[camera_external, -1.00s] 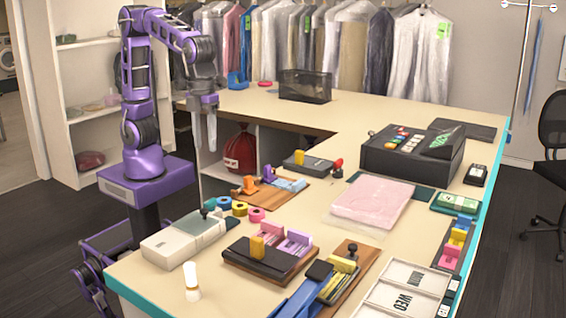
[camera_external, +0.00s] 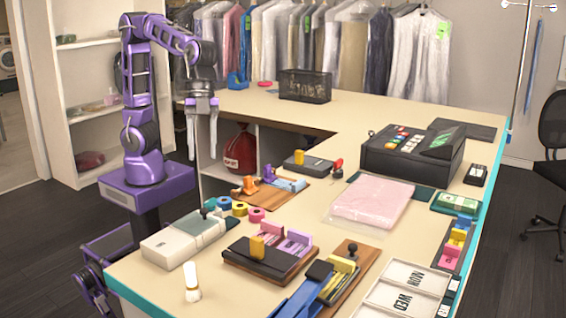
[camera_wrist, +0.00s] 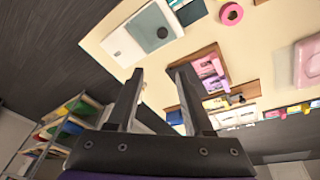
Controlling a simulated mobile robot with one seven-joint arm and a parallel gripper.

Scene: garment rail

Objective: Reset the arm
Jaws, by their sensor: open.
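My gripper (camera_external: 202,152) hangs from my purple arm with its two fingers pointing down. It is at the left end of the counter, in front of the shelf opening, well above the floor. In the wrist view its dark fingers (camera_wrist: 161,70) stand apart with nothing held between them. It touches no object that I can see.
The cream counter (camera_external: 260,105) holds a pink folded garment in clear wrap (camera_external: 370,201), a dark register (camera_external: 400,158) and a white machine (camera_external: 183,236). A red bag (camera_external: 240,151) sits in the shelf beside my gripper. Bagged clothes (camera_external: 345,55) hang behind.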

